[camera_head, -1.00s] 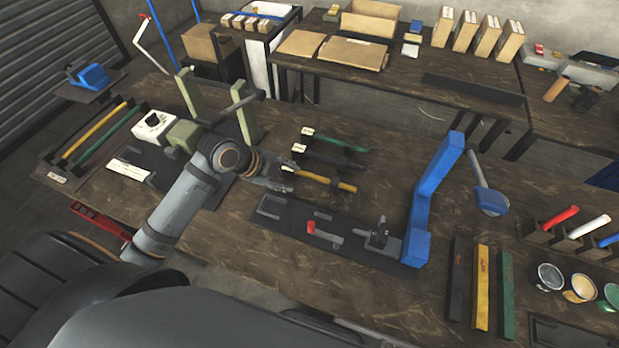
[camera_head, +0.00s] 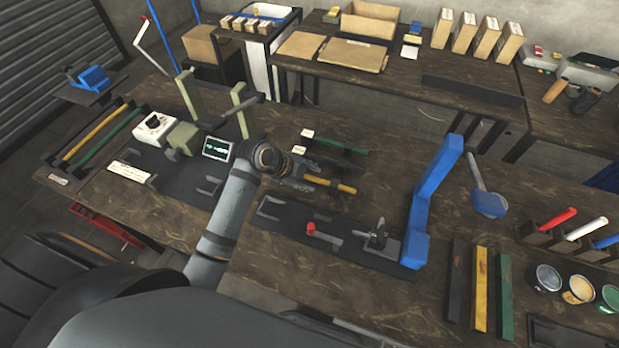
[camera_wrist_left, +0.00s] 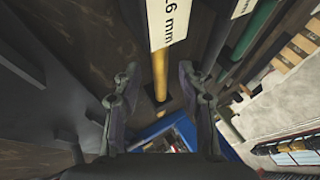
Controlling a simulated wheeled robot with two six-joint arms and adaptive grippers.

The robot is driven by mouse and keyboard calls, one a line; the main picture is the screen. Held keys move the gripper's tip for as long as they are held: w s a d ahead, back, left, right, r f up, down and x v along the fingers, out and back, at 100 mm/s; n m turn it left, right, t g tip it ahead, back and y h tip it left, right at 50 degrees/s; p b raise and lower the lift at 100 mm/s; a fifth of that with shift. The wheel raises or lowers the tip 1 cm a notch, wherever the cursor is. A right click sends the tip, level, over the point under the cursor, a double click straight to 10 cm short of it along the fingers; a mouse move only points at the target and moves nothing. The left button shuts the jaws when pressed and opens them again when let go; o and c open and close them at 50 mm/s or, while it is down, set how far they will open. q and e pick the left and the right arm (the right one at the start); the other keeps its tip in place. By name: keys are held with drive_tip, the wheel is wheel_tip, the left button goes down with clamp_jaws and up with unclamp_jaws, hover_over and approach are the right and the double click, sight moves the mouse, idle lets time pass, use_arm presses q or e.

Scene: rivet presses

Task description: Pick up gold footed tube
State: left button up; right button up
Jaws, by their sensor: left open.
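The gold tube (camera_head: 344,187) lies on the bench in the head view, its left part hidden by my left gripper (camera_head: 307,178). In the left wrist view the gold tube (camera_wrist_left: 160,78) runs between the two fingers of my left gripper (camera_wrist_left: 159,72), with a white "6 mm" label tag (camera_wrist_left: 167,18) at its upper end. The fingers are apart, and I cannot see either touching the tube. My right gripper is not in view.
A green tube (camera_head: 354,150) lies just behind, with a dark one between. A black fixture plate (camera_head: 285,222) is in front, and a blue press (camera_head: 428,195) stands to the right. A green press (camera_head: 183,137) is at the left.

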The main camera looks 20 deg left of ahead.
use_arm(q)
clamp_jaws()
idle(0.3)
drive_tip(key=shift+r, duration=0.15)
